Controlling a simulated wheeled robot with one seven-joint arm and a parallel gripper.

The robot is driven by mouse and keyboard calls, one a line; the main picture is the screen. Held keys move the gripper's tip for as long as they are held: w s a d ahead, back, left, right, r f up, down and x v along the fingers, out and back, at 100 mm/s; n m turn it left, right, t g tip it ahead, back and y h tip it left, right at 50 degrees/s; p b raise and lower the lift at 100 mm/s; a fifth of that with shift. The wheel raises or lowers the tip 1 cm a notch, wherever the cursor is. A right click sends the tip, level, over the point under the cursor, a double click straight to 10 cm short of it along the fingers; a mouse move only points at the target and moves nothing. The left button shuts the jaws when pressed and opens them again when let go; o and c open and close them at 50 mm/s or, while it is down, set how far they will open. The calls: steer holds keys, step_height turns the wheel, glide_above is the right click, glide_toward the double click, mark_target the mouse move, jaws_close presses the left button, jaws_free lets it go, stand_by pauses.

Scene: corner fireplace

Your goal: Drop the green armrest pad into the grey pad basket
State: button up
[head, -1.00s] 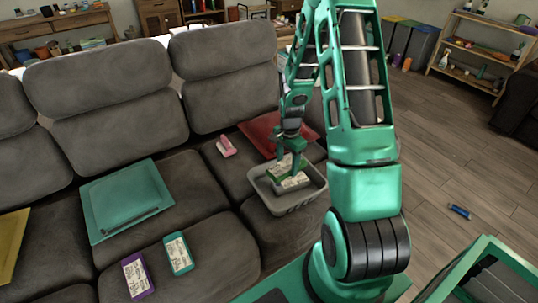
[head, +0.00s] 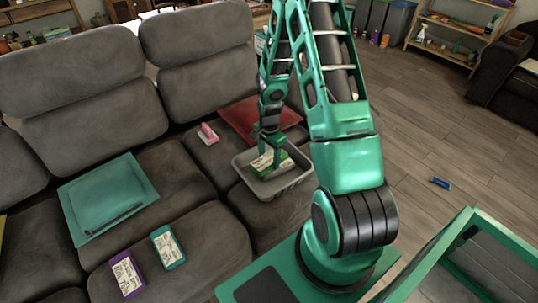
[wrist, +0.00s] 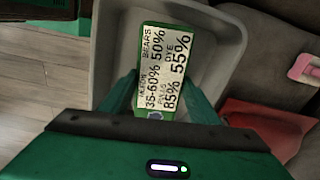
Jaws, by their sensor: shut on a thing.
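The green armrest pad (wrist: 173,60) has a white printed label and is held between the two fingers of my gripper (wrist: 158,92). In the head view the pad (head: 284,165) is at the mouth of the grey pad basket (head: 283,188), inside its outline. My gripper (head: 269,150) is shut on it from above. In the wrist view the basket wall (wrist: 105,50) shows around the pad. I cannot tell whether the pad touches the basket floor. The basket sits on the front of the grey sofa seat, and no other pad shows in it.
A teal pad (head: 168,247) and a purple pad (head: 127,275) lie on the seat to the left. A teal tray-like panel (head: 108,195) lies behind them. A pink object (head: 207,133) and a red cushion (head: 245,118) lie behind the basket. A blue object (head: 440,183) is on the floor.

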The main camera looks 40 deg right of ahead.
steer(key=o, duration=1.1)
steer(key=shift+o, duration=0.2)
steer(key=shift+r, duration=0.1)
step_height(320, 180, up, 11)
steer(key=s+r+n+h, duration=0.1)
steer(key=s+r+n, duration=0.4)
steer(key=s+r, duration=0.9)
steer(key=s+a+r+n, duration=0.1)
steer(key=s+r+n, duration=0.1)
steer(key=s+r, duration=0.2)
steer(key=s+a+r+n+y, duration=0.1)
steer(key=s+r, duration=0.4)
steer(key=s, duration=0.5)
steer(key=shift+s+a+r+n, duration=0.2)
steer(key=shift+s+a+n, duration=0.15)
steer(key=shift+a+n, duration=0.55)
steer(key=shift+d, duration=0.2)
